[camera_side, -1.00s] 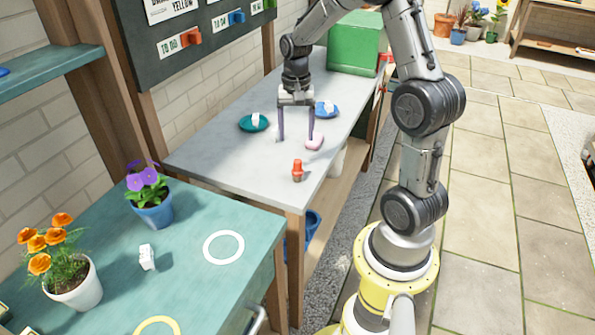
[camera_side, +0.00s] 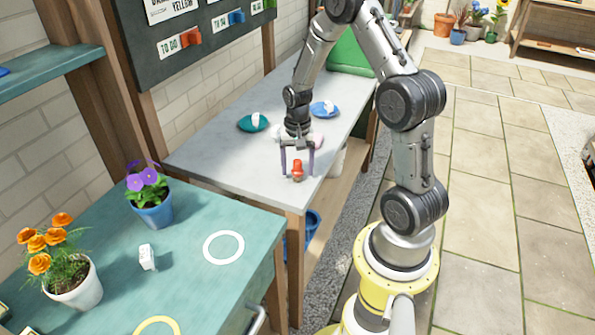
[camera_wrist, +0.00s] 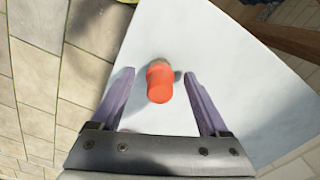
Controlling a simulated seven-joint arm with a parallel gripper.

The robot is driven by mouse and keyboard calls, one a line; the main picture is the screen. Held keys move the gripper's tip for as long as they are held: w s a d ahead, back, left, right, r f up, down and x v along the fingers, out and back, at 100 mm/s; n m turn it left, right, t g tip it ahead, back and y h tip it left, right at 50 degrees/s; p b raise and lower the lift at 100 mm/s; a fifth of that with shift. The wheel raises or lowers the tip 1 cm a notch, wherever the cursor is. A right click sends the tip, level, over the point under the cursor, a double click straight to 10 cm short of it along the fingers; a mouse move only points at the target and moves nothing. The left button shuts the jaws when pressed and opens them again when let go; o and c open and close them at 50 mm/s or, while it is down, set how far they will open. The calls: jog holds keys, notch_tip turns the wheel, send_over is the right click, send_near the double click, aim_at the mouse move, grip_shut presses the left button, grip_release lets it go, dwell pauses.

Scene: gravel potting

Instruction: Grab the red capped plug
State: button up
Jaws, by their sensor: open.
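The red capped plug (camera_side: 297,170) stands upright near the front end of the grey bench top (camera_side: 240,172). In the wrist view the plug (camera_wrist: 159,84) shows its red cap, with a brownish part behind it. My gripper (camera_side: 297,174) is open, its two purple fingers on either side of the plug in the side view. In the wrist view my gripper (camera_wrist: 160,76) has the plug between the lines of its fingers, with a clear gap to each. I cannot tell how far above the bench the fingertips are.
A teal saucer (camera_side: 245,124) and a blue saucer (camera_side: 333,111), each with a white piece, lie farther back. A pink object (camera_side: 318,138) is partly hidden behind my gripper. A green box (camera_side: 350,57) stands at the far end. The bench left of the plug is clear.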

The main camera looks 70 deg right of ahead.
grip_shut()
dwell(0.3)
